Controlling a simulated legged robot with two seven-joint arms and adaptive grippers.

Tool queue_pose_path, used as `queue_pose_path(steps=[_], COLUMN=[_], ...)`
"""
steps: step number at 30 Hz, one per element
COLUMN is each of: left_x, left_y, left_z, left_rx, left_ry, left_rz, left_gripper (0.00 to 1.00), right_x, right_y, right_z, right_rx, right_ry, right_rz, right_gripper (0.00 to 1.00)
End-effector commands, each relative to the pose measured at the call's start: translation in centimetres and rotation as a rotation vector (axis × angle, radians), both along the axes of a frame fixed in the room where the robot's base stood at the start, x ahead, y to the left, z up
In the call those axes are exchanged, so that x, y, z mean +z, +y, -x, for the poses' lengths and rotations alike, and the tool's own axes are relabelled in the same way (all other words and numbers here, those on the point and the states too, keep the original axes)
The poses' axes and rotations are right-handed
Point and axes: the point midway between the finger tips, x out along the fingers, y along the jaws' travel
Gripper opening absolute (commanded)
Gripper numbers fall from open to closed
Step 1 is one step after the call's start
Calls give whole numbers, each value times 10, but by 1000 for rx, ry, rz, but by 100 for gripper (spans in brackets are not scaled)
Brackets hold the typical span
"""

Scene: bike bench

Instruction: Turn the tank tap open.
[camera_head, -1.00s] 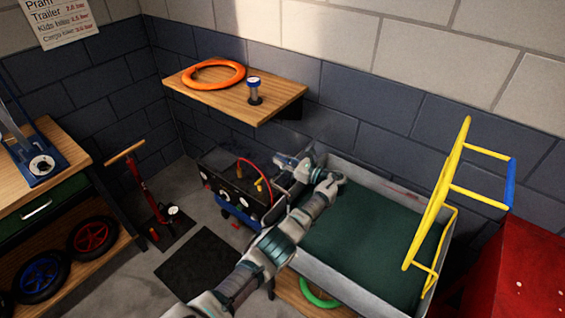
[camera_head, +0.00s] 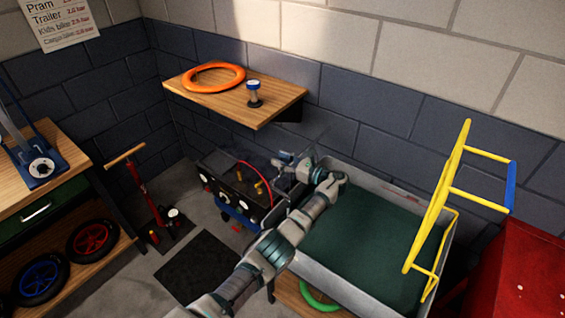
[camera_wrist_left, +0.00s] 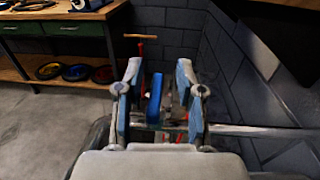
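The tank unit (camera_head: 225,186) is a dark box with round gauges, yellow fittings and a red hose; a blue part shows low on its front. It stands on the floor beside the grey bin. My left gripper (camera_head: 284,161) is behind and to the right of the yellow fittings, near the bin's back left corner. In the left wrist view the fingers of my left gripper (camera_wrist_left: 157,76) are apart, with an upright blue piece (camera_wrist_left: 155,100) between them. I cannot tell whether this piece is the tap or whether the fingers touch it. My right gripper is out of view.
A wooden shelf (camera_head: 285,99) with an orange ring (camera_head: 214,66) hangs above the tank. The grey bin (camera_head: 345,280) lies under and right of my left arm, with a yellow frame (camera_head: 440,195) over its right side. A red floor pump (camera_head: 148,200) stands left.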

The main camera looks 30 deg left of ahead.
Motion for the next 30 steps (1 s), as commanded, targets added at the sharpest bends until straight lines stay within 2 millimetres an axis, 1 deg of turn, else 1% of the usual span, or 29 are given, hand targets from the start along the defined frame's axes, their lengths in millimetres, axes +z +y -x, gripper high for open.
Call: queue_pose_path(steps=[6, 9, 12, 15, 18, 30], left_x=[45, 64, 77, 85, 88, 87], left_y=[0, 0, 0, 0, -1, -1], left_z=[-1, -2, -2, -2, -2, -3], left_rx=[-2, -1, 0, 0, -1, -1], left_ry=[-6, -5, -3, -1, 0, 0], left_rz=[-1, -1, -1, -1, -1, -1], left_gripper=[38, 38, 38, 38, 38, 38], right_x=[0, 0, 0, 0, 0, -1], right_y=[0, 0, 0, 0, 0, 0], right_z=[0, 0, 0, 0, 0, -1], right_rx=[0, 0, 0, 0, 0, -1], right_ry=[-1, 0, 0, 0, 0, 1], right_rz=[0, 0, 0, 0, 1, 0], right_gripper=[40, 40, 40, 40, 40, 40])
